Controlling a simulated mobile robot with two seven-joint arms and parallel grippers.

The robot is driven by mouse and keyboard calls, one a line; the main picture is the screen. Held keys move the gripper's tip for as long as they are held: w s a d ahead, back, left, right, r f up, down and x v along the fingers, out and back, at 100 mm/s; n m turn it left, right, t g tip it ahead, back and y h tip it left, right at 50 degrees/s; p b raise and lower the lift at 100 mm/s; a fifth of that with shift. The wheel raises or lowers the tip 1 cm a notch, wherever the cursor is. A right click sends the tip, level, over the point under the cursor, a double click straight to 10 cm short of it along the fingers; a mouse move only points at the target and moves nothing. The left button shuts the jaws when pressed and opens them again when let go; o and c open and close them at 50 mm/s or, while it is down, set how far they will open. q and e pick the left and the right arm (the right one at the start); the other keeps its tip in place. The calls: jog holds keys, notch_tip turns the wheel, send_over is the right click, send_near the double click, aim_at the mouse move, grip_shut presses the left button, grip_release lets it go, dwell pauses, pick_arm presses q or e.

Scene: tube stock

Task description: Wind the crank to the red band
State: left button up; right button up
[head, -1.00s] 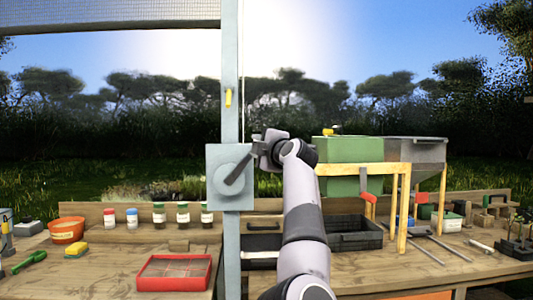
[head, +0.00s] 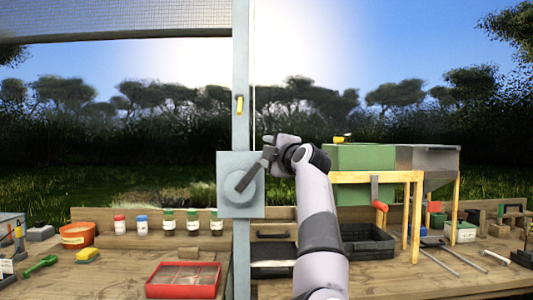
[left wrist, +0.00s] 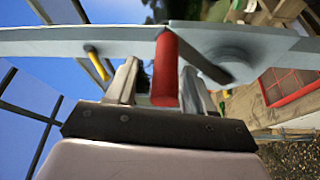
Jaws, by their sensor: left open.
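The crank's grey box (head: 228,204) is mounted on the pale post, with a round hub and a dark crank arm (head: 246,180) slanting up to the right. In the left wrist view the crank's red handle (left wrist: 165,75) stands between the fingers of my left gripper (left wrist: 160,66). The fingers are open, one on each side of it, with gaps visible. In the head view my left gripper (head: 271,145) is at the upper end of the crank arm and hides the handle. I cannot make out a red band. My right gripper is out of view.
A pale post (head: 241,75) rises behind the bench, with a yellow piece (head: 239,104) on it and a mesh panel (head: 110,20) at upper left. A red tray (head: 152,291), several jars and an orange tub (head: 77,235) are on the bench. A green hopper (head: 360,160) stands right of my arm.

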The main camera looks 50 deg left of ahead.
pick_arm(q)
jog(key=b+v, duration=0.1)
jog(key=v, duration=0.5)
jog(key=shift+s+a+r+b, duration=0.1)
jog(key=shift+b, duration=0.2)
